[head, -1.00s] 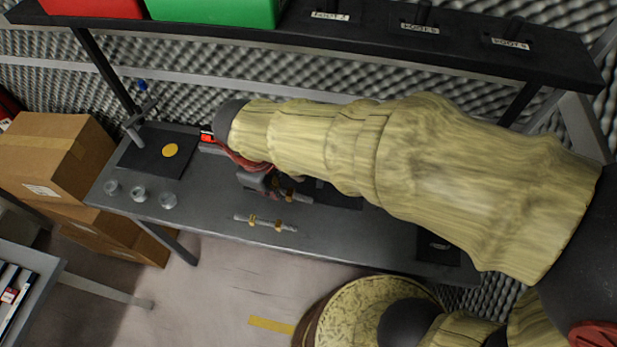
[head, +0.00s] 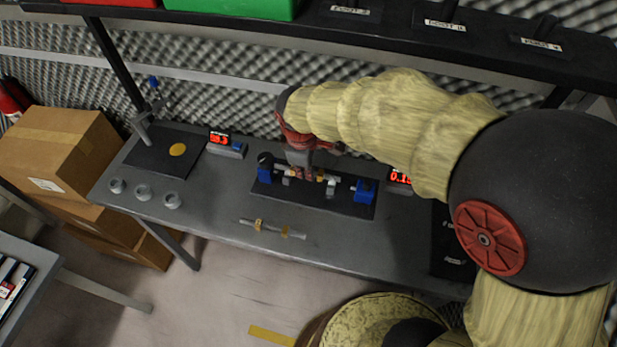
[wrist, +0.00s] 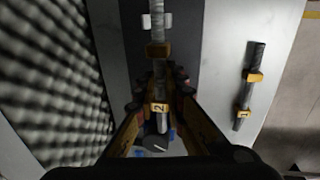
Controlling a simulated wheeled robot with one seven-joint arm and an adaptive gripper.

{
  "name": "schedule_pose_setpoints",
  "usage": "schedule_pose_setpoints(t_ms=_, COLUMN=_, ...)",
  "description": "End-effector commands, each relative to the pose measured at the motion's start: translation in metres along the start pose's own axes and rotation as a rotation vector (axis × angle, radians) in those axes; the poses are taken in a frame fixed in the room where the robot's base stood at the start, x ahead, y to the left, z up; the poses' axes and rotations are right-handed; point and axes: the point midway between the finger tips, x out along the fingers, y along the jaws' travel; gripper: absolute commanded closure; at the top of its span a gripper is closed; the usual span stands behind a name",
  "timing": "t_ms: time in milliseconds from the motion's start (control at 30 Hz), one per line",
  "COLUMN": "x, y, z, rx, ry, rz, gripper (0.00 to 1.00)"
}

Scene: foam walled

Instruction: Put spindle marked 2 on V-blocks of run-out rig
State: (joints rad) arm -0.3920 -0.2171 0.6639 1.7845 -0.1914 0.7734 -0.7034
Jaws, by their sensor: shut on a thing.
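The spindle marked 2 (wrist: 159,107) is a grey rod with brass-coloured collars, and its label shows in the wrist view. My gripper (head: 308,175) is shut on it, and the fingers close around its middle. In the head view, the gripper and spindle are over the run-out rig (head: 345,207), a black base with a blue block (head: 364,191) at the right and another (head: 264,170) at the left. Pale V-blocks (head: 331,187) stand beneath the spindle, which lies roughly along the rig. I cannot tell whether it touches them.
A spindle marked 1 (head: 272,229) lies on the grey bench in front of the rig. A shelf (head: 400,38) overhangs the back.

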Motion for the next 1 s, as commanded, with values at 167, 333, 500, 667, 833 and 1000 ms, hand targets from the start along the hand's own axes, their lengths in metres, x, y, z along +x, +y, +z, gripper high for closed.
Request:
schedule_pose_setpoints(t_ms=167, x=0.009, y=0.006, z=0.001, rx=0.002, ry=0.001, rz=0.001, gripper=1.0)
schedule_pose_setpoints(t_ms=333, x=0.03, y=0.009, z=0.002, rx=0.001, ry=0.0, rz=0.0, gripper=1.0)
schedule_pose_setpoints(t_ms=500, x=0.049, y=0.004, z=0.002, rx=0.001, ry=0.001, rz=0.001, gripper=1.0)
schedule_pose_setpoints(t_ms=667, x=0.047, y=0.005, z=0.002, rx=0.001, ry=0.002, rz=0.002, gripper=1.0)
schedule_pose_setpoints(t_ms=833, x=0.049, y=0.004, z=0.002, rx=0.001, ry=0.001, rz=0.001, gripper=1.0)
schedule_pose_setpoints(t_ms=1000, x=0.05, y=0.004, z=0.002, rx=0.001, ry=0.001, rz=0.0, gripper=0.81)
